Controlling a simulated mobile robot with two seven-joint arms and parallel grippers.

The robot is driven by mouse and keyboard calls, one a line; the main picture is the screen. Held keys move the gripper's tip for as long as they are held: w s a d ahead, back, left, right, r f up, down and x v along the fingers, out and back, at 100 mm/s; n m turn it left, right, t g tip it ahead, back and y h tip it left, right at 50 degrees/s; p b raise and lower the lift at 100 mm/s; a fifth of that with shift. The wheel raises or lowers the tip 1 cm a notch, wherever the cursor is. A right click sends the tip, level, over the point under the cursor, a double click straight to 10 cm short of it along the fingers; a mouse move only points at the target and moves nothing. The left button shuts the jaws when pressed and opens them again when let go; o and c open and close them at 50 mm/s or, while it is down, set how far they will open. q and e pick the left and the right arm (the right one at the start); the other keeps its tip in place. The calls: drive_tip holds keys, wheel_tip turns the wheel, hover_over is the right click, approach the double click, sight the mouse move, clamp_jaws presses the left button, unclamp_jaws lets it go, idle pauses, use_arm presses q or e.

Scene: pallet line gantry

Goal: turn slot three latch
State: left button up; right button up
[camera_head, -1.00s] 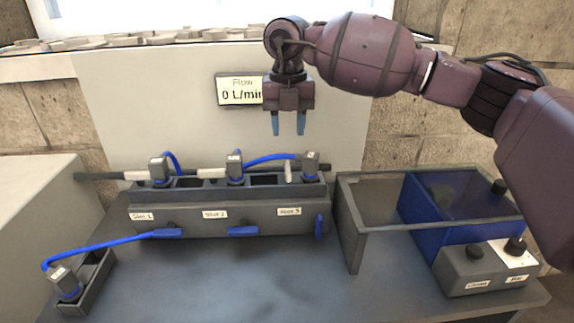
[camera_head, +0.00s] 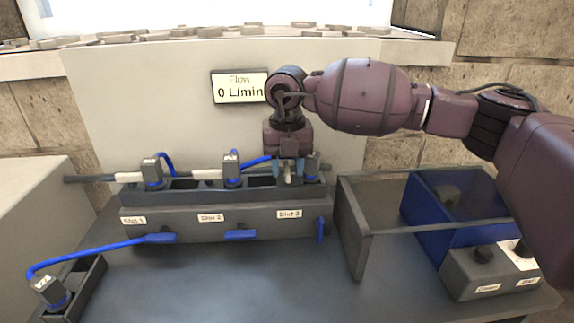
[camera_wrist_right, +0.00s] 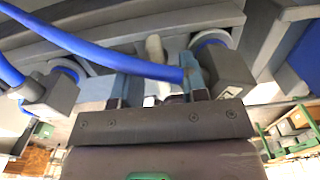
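The slot 3 label (camera_head: 289,214) is on the right part of the dark three-slot rack (camera_head: 270,225). A pale upright lever (camera_head: 287,175) stands at slot 3; it also shows in the right wrist view (camera_wrist_right: 154,48). My right gripper (camera_head: 287,170) is over slot 3, pointing down, its blue fingers apart with the lever between them. I cannot tell whether they touch it. A grey cartridge with a blue hose (camera_head: 313,164) stands just right of the gripper, partly hidden. A blue handle (camera_head: 320,230) hangs vertically on the rack's front. My left gripper is not in view.
Slots 1 and 2 hold grey cartridges (camera_head: 152,172) with pale levers lying flat. A flow display (camera_head: 240,86) reads 0 L/min. An open-topped bin (camera_head: 352,235) and a button box (camera_head: 482,275) stand right. Another cartridge (camera_head: 50,290) sits front left.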

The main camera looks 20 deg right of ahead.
clamp_jaws()
drive_tip(key=shift+r+n+p, duration=0.2)
drive_tip(key=shift+n+p, duration=0.25)
drive_tip(key=shift+n, duration=0.35)
drive_tip(key=n+p, duration=0.2)
drive_tip(key=n, duration=0.7)
drive_tip(key=shift+f+n+p, duration=0.1)
drive_tip(key=shift+n+p, duration=0.2)
drive_tip(key=shift+n, duration=0.1)
drive_tip(key=n, duration=0.4)
drive_tip(key=shift+n, duration=1.2)
